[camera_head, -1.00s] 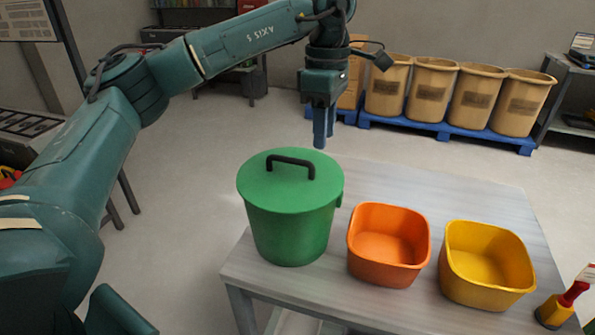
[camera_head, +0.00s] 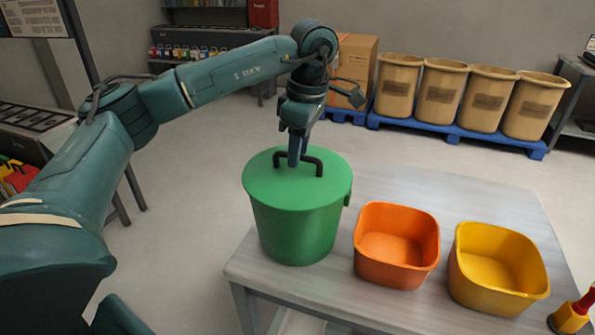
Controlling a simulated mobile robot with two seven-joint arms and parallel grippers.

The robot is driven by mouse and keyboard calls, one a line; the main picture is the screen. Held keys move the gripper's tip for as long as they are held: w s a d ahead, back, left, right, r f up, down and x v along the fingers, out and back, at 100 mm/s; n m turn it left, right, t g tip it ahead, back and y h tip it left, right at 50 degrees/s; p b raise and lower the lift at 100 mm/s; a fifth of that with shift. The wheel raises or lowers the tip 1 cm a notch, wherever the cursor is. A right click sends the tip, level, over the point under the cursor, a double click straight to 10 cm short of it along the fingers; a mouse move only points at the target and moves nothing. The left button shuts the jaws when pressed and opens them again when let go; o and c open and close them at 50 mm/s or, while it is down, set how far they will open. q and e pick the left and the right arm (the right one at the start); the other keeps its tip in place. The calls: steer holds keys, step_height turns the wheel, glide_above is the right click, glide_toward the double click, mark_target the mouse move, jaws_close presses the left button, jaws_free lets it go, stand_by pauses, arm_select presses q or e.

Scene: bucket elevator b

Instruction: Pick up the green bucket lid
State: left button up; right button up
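The green bucket (camera_head: 298,232) stands upright on the grey table. Its green lid (camera_head: 265,185) sits flat on top, with a black arched handle (camera_head: 318,164) across the middle. My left gripper (camera_head: 294,160) points down at the lid, and its fingers overlap the middle of the handle in the picture. I cannot tell whether the fingers are closed on the handle or only around it. My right gripper does not show.
An orange bin (camera_head: 397,245) and a yellow bin (camera_head: 497,268) stand right of the bucket on the table (camera_head: 450,190). A red and yellow tool (camera_head: 573,312) lies at the right edge. Tan barrels (camera_head: 441,92) stand on a blue pallet (camera_head: 460,140) behind.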

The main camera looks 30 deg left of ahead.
arm_select(q)
steer(key=shift+a+f, duration=0.15)
steer(key=shift+f, duration=1)
jaws_close()
